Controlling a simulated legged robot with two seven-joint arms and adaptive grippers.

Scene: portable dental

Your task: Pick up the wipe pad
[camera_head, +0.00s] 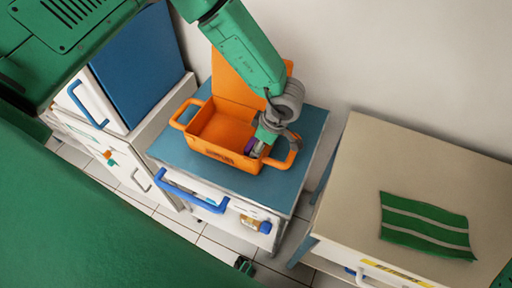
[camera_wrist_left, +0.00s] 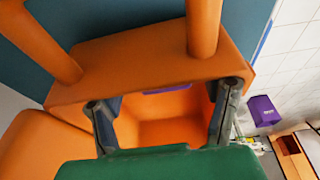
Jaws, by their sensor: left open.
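My left gripper (camera_head: 262,146) is open and points down at the right end of an open orange box (camera_head: 218,126), beside its handle. In the left wrist view the two fingers of the gripper (camera_wrist_left: 165,94) are spread at the box's end wall (camera_wrist_left: 150,70), with the orange interior showing between them. A purple item (camera_head: 249,146) shows in the box beside the gripper; only a thin purple strip (camera_wrist_left: 167,89) of it shows in the wrist view. I cannot tell whether this is the wipe pad. A green striped cloth (camera_head: 426,224) lies flat on the beige cabinet at right.
The box stands on a blue cart top (camera_head: 290,180), its lid (camera_head: 235,78) raised at the back. A white cabinet (camera_head: 135,150) stands left, the beige cabinet (camera_head: 385,150) right. The wall is behind.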

